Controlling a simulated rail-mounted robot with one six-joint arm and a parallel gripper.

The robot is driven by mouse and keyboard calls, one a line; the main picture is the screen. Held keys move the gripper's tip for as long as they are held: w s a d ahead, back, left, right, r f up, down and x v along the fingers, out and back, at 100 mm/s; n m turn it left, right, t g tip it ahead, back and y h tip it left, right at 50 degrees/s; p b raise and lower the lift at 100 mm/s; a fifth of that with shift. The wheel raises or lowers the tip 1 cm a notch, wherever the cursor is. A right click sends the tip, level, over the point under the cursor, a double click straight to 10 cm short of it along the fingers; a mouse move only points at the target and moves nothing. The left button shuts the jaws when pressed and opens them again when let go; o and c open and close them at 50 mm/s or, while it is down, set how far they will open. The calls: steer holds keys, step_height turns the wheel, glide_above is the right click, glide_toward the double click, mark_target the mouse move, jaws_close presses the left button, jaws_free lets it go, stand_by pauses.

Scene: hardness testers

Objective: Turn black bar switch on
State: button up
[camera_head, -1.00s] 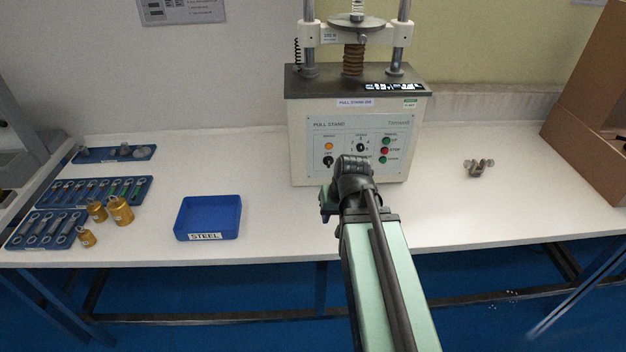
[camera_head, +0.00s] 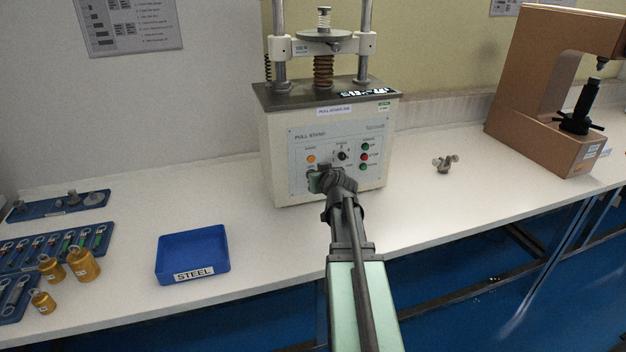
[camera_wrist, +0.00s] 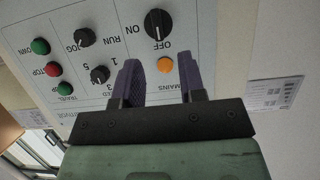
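The black bar switch (camera_wrist: 158,24) is a round black knob with a raised bar, at the top of the upside-down wrist view. Its bar lies roughly in line with the OFF label; ON is to one side. My gripper (camera_wrist: 159,68) is open and empty, its two dark purple fingers pointing at the panel. The orange lamp (camera_wrist: 165,64) shows between the fingers, and the switch is beyond their tips, apart from them. In the head view my gripper (camera_head: 318,179) is in front of the panel's lower left and hides the switch.
The pull stand (camera_head: 285,185) carries the panel, with green and red buttons (camera_head: 364,157) and a speed knob (camera_head: 342,156). A blue STEEL tray (camera_head: 193,273) and brass weights (camera_head: 83,265) are at the left. A brown tester (camera_head: 530,130) stands at the right.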

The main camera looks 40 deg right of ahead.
steer(key=b+x, duration=0.1)
steer(key=x, duration=0.4)
steer(key=shift+w+d+f, duration=0.1)
steer(key=shift+f, duration=0.05)
jaws_close()
steer(key=shift+d+m, duration=0.1)
steer(key=shift+m, duration=0.2)
steer(key=shift+s+d+f+m+t+y+b, duration=0.25)
steer(key=shift+m+t+y+b, duration=0.65)
steer(key=shift+m+b, duration=0.95)
steer(key=shift+s+d+f+m+t+y+b, duration=0.1)
steer(key=shift+d+f+m+t+y+b, duration=0.25)
steer(key=shift+m+t+y+b, duration=1.35)
steer(key=shift+s+d+f+m+t+b, duration=0.15)
steer(key=shift+f+m+b, duration=0.55)
steer(key=shift+m, duration=2.15)
steer(key=shift+w+d+r, duration=0.1)
steer(key=shift+r, duration=0.2)
jaws_free()
